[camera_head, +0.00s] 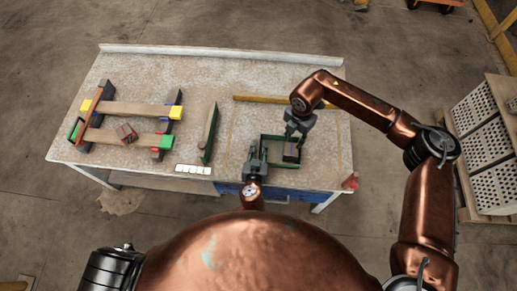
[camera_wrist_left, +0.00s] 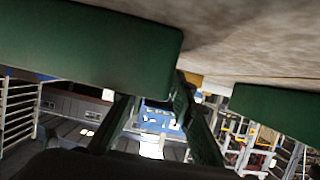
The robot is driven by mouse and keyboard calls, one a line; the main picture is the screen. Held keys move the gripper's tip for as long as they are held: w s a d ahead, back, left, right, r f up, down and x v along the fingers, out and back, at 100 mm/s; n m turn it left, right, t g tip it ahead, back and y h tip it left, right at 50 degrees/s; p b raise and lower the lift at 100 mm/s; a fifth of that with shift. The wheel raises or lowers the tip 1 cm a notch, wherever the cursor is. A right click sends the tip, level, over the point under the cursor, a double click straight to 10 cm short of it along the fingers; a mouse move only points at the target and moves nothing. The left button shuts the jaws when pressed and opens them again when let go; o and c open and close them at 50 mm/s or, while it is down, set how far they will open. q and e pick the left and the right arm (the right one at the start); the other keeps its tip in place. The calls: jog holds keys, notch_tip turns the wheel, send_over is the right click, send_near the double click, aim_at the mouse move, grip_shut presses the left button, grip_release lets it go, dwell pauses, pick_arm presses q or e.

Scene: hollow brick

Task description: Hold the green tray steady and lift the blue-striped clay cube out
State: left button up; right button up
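The green tray (camera_head: 265,141) lies on the table, right of centre in the head view. The dark cube (camera_head: 291,153) with a purple-blue band sits inside it, toward the right side. My left gripper (camera_head: 256,153) is at the tray's left wall, its two fingers apart. In the left wrist view the fingers (camera_wrist_left: 160,95) show a gap, with a green wall (camera_wrist_left: 90,50) close in front; whether they touch it I cannot tell. My right gripper (camera_head: 296,139) points down just above the cube, fingers apart and apparently empty. It partly hides the tray's back edge.
Wooden planks (camera_head: 135,109) with coloured ends and a reddish cube (camera_head: 126,133) lie on the left of the table. A narrow green-sided piece (camera_head: 209,134) and a white strip (camera_head: 193,170) lie mid-table. A wooden bar (camera_head: 260,99) lies behind the tray. Perforated crates (camera_head: 480,125) stand at the right.

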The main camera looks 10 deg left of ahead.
pick_arm(q)
grip_shut()
dwell(0.5)
